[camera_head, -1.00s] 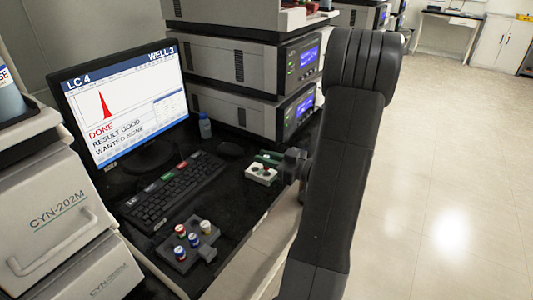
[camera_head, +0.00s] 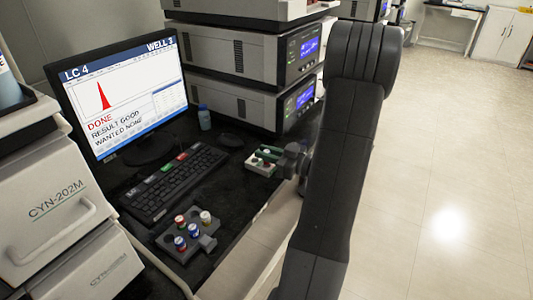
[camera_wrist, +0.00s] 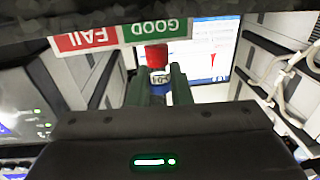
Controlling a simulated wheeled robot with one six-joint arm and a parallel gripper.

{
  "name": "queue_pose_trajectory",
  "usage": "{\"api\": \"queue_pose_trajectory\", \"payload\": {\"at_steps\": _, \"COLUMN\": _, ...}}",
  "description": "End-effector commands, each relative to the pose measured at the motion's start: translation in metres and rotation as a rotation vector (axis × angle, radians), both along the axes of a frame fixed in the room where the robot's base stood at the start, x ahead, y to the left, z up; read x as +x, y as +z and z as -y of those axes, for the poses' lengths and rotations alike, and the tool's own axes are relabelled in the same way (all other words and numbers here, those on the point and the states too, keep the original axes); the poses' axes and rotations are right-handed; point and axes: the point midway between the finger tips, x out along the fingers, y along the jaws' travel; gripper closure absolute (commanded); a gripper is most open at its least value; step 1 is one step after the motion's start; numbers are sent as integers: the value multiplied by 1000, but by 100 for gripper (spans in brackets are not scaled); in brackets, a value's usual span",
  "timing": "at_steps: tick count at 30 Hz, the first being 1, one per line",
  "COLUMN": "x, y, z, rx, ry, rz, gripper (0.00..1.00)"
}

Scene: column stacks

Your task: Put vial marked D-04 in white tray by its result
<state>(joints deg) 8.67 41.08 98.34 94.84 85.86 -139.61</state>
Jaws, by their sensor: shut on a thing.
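My gripper (camera_wrist: 158,85) is shut on a red-capped vial (camera_wrist: 156,57) in the wrist view. The vial's white label faces the camera, but its marking is too small to read surely; blue shows below it. A strip marked FAIL in red and GOOD in green (camera_wrist: 150,30) lies behind the vial, upside down in this view. In the head view my gripper (camera_head: 296,160) is at the right edge of the small white tray (camera_head: 262,170), partly hidden by my arm. The monitor (camera_head: 120,95) reads WELL 3, DONE, RESULT GOOD, WANTED NONE.
A dark rack (camera_head: 208,243) with several capped vials stands at the front of the black bench. A keyboard (camera_head: 175,184), a mouse (camera_head: 230,140) and a small blue-capped bottle (camera_head: 204,118) lie behind. Stacked instruments (camera_head: 240,95) rise behind the tray. Open floor lies right.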

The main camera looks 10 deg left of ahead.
Motion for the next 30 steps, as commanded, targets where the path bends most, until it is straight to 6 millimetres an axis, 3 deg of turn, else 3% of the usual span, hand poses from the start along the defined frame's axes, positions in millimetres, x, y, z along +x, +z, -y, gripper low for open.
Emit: {"api": "queue_pose_trajectory", "payload": {"at_steps": 30, "x": 0, "y": -15, "z": 0, "rx": 0, "ry": 0, "rz": 0, "gripper": 95}}
